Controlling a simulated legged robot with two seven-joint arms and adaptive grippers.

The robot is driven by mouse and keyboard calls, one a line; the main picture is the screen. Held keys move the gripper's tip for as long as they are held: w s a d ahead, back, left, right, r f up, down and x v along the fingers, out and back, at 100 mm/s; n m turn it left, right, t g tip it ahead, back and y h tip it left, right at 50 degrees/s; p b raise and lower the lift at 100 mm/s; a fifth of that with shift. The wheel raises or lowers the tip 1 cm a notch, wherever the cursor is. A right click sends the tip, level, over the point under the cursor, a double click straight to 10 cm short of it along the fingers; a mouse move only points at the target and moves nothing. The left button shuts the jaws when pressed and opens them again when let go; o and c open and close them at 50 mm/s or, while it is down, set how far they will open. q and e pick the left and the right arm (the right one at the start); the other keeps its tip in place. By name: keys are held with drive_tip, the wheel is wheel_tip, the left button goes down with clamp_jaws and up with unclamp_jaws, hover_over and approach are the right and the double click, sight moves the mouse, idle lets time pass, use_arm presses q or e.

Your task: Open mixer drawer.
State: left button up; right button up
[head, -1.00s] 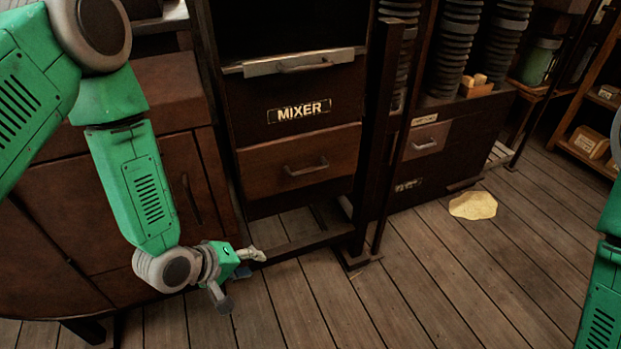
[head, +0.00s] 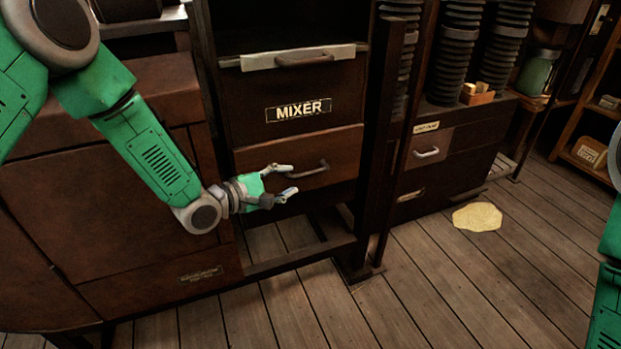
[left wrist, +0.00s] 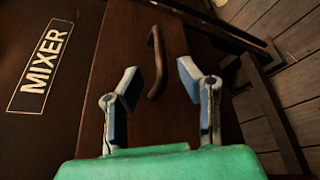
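The mixer drawer (head: 262,152) is a brown wooden front below the white MIXER label (head: 299,110). It looks shut. Its curved metal handle (head: 307,169) sits at the middle of the front; it also shows in the left wrist view (left wrist: 156,62). My left gripper (head: 290,180) is open and empty, just left of the handle in the head view. In the left wrist view its two fingers (left wrist: 157,82) are spread on either side of the handle's line, with the handle beyond the tips. My right gripper is out of view.
A dark upright post (head: 380,150) stands right of the mixer. A brown cabinet (head: 80,200) is on the left. A low frame bar (head: 290,258) runs below the drawer. A yellow patch (head: 477,217) lies on the open plank floor (head: 430,290).

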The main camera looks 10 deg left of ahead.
sight(304, 176)
use_arm(q)
drive_tip(key=b+x, duration=0.2)
drive_tip(key=x, duration=0.5)
drive_tip(key=shift+w+d, duration=0.2)
drive_tip(key=shift+d, duration=0.05)
clamp_jaws()
